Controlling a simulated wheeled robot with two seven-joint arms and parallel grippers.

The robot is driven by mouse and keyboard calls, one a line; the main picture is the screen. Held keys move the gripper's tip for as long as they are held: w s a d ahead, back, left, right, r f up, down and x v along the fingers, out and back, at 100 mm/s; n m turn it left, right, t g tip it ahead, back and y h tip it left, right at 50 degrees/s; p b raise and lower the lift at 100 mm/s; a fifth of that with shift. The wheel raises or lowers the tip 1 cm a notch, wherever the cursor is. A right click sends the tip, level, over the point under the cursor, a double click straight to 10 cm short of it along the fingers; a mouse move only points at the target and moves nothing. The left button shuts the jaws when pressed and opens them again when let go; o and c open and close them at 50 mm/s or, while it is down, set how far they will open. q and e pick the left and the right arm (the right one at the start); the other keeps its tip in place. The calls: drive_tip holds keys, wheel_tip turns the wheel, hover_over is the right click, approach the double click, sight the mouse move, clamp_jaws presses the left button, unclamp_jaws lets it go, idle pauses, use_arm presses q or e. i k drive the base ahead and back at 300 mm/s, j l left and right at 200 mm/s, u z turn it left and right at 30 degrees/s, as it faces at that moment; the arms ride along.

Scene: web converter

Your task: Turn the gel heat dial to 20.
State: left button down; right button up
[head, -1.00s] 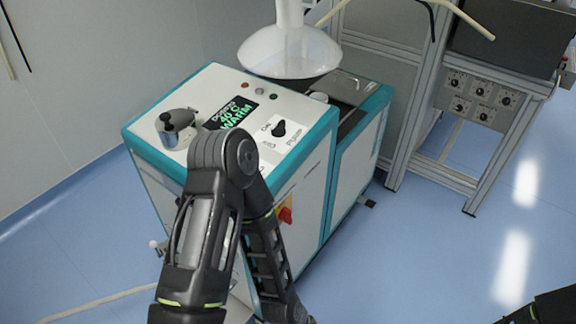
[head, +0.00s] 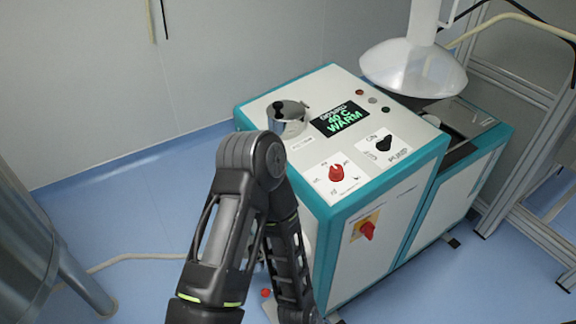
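The machine (head: 250,110) is a white cabinet with teal edges. A red dial (head: 337,172) sits on a white plate on its sloped top; its small markings are too blurred to read, so I cannot confirm it is the gel heat dial. A black dial (head: 384,144) on a plate marked PUMP sits to its right. A dark display (head: 340,121) shows green text, seemingly "40 C WARM". My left arm bends in front of the machine's near left corner, and its gripper is out of sight. My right gripper is not in view.
A lidded metal pot (head: 288,121) stands on the top's left side. A red switch (head: 367,231) is on the front panel. A white hood (head: 412,72) hangs over the back right. A metal frame (head: 530,220) stands at right, a steel cylinder (head: 45,250) at left.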

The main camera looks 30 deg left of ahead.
sight(336, 174)
drive_tip(key=u, duration=0.75)
drive_tip(key=l+u, duration=0.15)
drive_tip(key=l, duration=0.5)
